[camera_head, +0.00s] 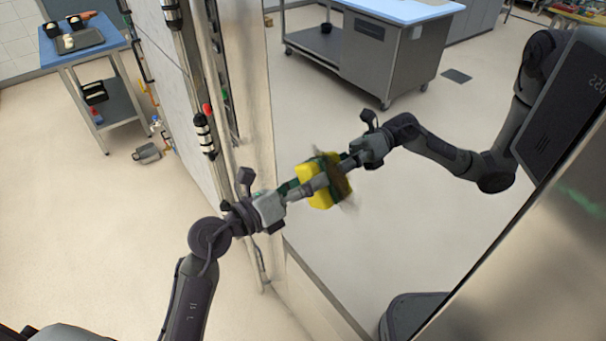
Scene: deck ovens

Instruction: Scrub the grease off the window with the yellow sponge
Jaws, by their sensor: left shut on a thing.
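The window (430,235) is a tall glossy pane that mirrors the room and my arm. My left gripper (308,188) reaches in from the lower left, shut on the yellow sponge (317,196). My right gripper is not in view.
Pipes and a metal post (212,110) rise just left of the pane. A blue-topped table (95,52) with a tray (88,40) is at the upper left. The floor at the left is mostly clear.

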